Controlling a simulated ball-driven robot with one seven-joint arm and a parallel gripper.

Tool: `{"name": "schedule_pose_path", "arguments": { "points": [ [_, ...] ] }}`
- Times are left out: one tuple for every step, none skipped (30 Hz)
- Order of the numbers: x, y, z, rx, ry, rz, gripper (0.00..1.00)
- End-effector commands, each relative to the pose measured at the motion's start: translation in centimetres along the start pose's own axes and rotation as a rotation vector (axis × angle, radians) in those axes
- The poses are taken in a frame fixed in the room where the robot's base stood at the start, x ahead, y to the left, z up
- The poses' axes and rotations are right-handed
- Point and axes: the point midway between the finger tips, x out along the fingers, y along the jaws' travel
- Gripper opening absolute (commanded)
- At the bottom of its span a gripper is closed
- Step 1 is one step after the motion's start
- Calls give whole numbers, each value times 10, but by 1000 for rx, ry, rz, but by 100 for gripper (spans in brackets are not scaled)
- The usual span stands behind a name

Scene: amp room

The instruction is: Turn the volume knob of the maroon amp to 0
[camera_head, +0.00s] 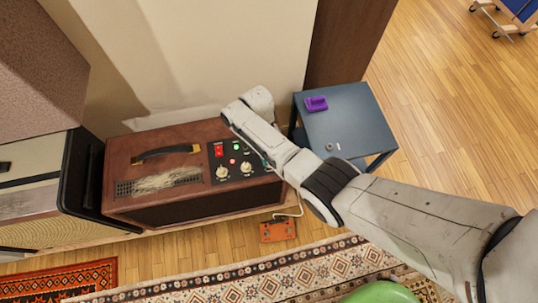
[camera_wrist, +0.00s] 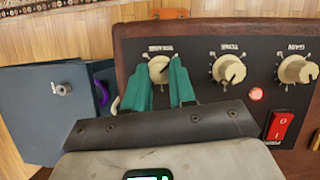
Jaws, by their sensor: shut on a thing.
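The maroon amp (camera_head: 135,182) stands by the wall in the head view, with a black control panel (camera_wrist: 210,102) on its top right. In the wrist view the cream volume knob (camera_wrist: 159,70) is the leftmost of three, beside the tone knob (camera_wrist: 229,68) and the gain knob (camera_wrist: 297,69). My gripper (camera_wrist: 164,65) has its teal fingers on either side of the volume knob, shut on it. The fingers partly cover the knob, and I cannot read its exact setting. In the head view my arm hides this knob.
A red switch (camera_wrist: 279,126) and a lit red lamp (camera_wrist: 256,94) are on the panel. A blue-grey side table (camera_head: 345,122) with a purple object (camera_head: 316,104) stands right of the amp. An orange pedal (camera_head: 278,230) lies on the floor in front. A large speaker cabinet stands at left.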

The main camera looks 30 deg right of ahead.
Motion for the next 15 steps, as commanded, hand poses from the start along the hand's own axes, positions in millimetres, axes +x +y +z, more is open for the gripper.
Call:
{"name": "schedule_pose_path", "arguments": {
  "points": [
    [1,0,0,-11,0,5,0],
    [1,0,0,-16,0,6,0],
    [1,0,0,-22,0,9,0],
    [1,0,0,-25,1,10,0],
    [1,0,0,-27,1,11,0],
    [1,0,0,-30,1,12,0],
    [1,0,0,-31,1,12,0],
    [1,0,0,-32,1,13,0],
    [1,0,0,-33,1,13,0],
    [1,0,0,-34,1,13,0],
    [1,0,0,-34,1,13,0],
    [1,0,0,-34,1,13,0],
    [1,0,0,-34,1,13,0],
    [1,0,0,-33,1,13,0],
    [1,0,0,-33,1,13,0]
  ]
}}
